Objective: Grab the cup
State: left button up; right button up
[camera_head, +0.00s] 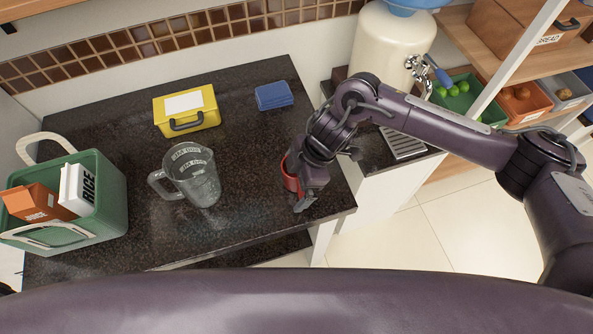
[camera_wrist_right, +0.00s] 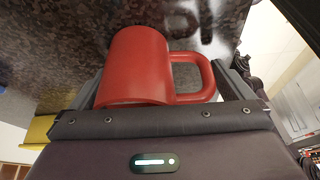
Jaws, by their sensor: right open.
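A red cup (camera_head: 290,178) stands on the dark countertop near its right edge, mostly hidden behind my right gripper in the head view. My right gripper (camera_head: 302,200) is open at the cup, pointing down at it. In the right wrist view, the red cup (camera_wrist_right: 140,68) lies between the two fingers of my right gripper (camera_wrist_right: 165,85), with its handle toward the right finger. I cannot tell whether either finger touches the cup. My left gripper is not in view.
A clear measuring jug (camera_head: 195,178) stands left of the cup. A yellow box (camera_head: 187,122), a blue sponge-like block (camera_head: 273,96) and a green bag (camera_head: 110,195) with packages are on the counter (camera_head: 240,150). A cream dispenser (camera_head: 385,50) stands behind my right arm.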

jog(key=shift+f, duration=0.1)
jog(key=shift+c, duration=0.3)
jog(key=c, duration=0.7)
